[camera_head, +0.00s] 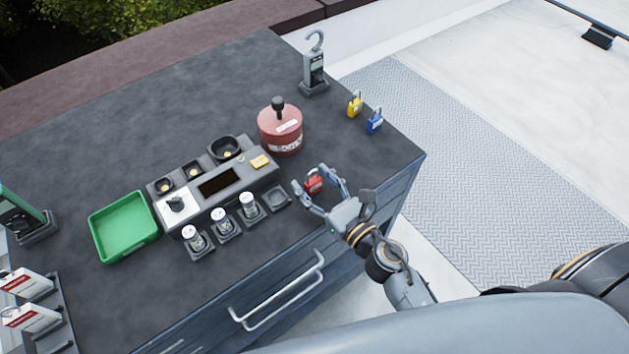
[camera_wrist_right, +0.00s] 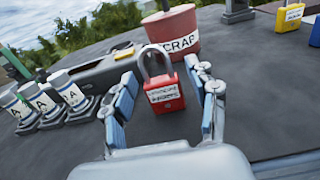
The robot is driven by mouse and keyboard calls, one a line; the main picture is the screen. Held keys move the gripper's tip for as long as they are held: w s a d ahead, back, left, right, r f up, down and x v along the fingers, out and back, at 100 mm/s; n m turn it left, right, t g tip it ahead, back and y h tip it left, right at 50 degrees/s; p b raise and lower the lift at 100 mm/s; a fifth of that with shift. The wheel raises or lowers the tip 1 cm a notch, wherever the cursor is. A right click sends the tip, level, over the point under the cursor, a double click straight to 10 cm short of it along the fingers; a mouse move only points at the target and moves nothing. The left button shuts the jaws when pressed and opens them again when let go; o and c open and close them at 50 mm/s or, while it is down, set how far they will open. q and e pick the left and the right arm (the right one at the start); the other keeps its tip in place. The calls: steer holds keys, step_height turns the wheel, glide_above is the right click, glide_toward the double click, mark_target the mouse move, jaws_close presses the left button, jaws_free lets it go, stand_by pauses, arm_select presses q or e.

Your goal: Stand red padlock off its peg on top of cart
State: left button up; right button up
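The red padlock (camera_head: 313,181) stands upright on the dark cart top (camera_head: 330,235), near its front right edge. My right gripper (camera_head: 319,176) has its two fingers spread on either side of it. In the right wrist view the padlock (camera_wrist_right: 163,92) stands between the fingers (camera_wrist_right: 165,95), shackle up, with gaps visible on both sides. My left gripper is in neither view. A yellow padlock (camera_head: 354,105) and a blue padlock (camera_head: 375,122) are at the cart's right edge; their pegs cannot be made out.
A red scrap canister (camera_head: 281,130) stands just behind the red padlock. A grey device (camera_head: 215,186) with several small white-topped cylinders and a green tray (camera_head: 124,227) are to the left. A clamp meter (camera_head: 314,72) stands at the back right.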

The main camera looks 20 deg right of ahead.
steer(key=shift+r+p, duration=0.3)
steer(key=b+v, duration=0.5)
steer(key=v, duration=0.7)
steer(key=shift+b, duration=0.35)
steer(key=shift+f, duration=0.1)
